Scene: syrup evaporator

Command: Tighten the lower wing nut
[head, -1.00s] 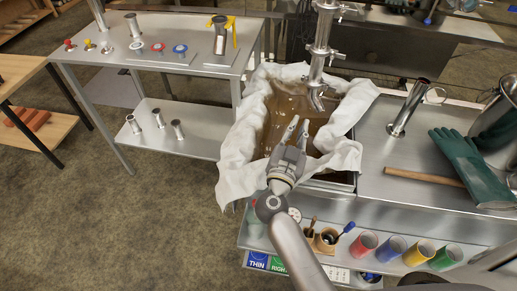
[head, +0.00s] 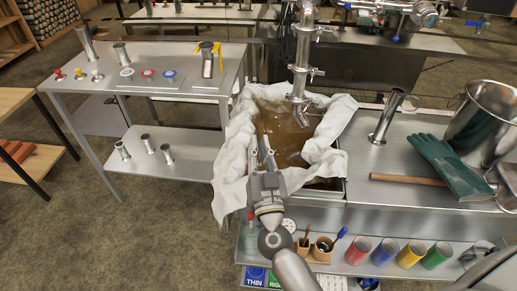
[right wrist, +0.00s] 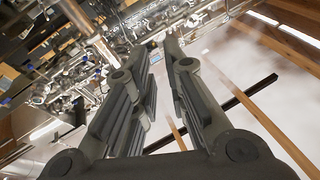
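A vertical steel pipe (head: 301,54) hangs over the cloth-lined pan of brown liquid (head: 285,130). It has an upper clamp (head: 304,31) and a lower clamp (head: 300,71). A small wing nut (head: 319,72) seems to stick out to the right of the lower clamp; how tight it is cannot be told. My right gripper (head: 262,150) is over the near-left part of the pan, below and left of the pipe, touching neither clamp. In the right wrist view its fingers (right wrist: 161,50) are apart with nothing between them. My left gripper is not in view.
White cloth (head: 232,160) drapes over the pan rim. On the right counter are an upright steel tube (head: 387,116), green gloves (head: 452,165), a wooden handle (head: 408,179) and a steel pot (head: 480,122). Coloured cups (head: 410,255) stand on the front shelf. A side table (head: 185,84) is left.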

